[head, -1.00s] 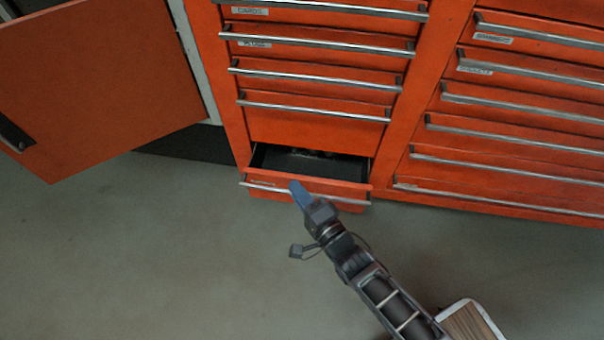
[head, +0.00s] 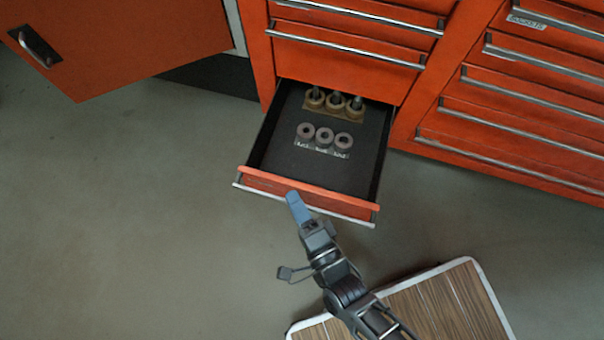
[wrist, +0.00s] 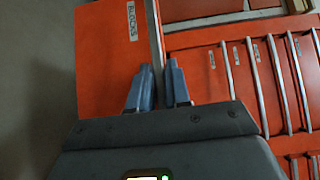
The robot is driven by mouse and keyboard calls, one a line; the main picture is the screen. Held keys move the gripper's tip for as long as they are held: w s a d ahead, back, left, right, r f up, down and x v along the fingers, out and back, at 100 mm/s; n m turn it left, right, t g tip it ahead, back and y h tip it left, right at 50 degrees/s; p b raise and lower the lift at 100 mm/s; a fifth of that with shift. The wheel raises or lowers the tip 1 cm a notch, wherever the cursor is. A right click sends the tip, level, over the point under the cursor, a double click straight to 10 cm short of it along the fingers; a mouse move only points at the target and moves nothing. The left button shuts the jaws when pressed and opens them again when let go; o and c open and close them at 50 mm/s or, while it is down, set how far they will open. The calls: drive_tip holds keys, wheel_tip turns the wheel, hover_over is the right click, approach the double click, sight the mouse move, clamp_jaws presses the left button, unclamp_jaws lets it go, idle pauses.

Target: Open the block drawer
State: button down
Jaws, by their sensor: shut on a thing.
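The block drawer (head: 278,167) is the bottom drawer of an orange cabinet and is pulled well out. It has a black inside, an orange front and a silver bar handle (head: 345,217). Its label reading "BLOCKS" shows in the wrist view, on the drawer front (wrist: 106,58). Inside lie a tan block with several round pieces (head: 331,106) at the back and grey ring-shaped pieces (head: 323,138) in front. My gripper (head: 294,200) is at the handle's middle. In the wrist view its blue fingers (wrist: 156,90) are shut on the silver handle bar (wrist: 154,45).
Closed orange drawers (head: 348,55) with silver handles are above, and more (head: 530,130) stand at the right. An orange cabinet door (head: 120,40) stands open at the upper left. The grey floor (head: 130,240) is clear on the left. A wood-patterned surface (head: 450,305) is at the lower right.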

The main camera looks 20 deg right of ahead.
drive_tip(key=shift+s+a, duration=0.8)
drive_tip(key=shift+s, duration=0.3)
drive_tip(key=c, duration=1.2)
unclamp_jaws()
drive_tip(key=shift+o, duration=0.2)
drive_tip(key=s+d+p, duration=0.1)
drive_tip(key=s, duration=0.6)
drive_tip(key=shift+s, duration=0.35)
drive_tip(key=shift+d, duration=0.1)
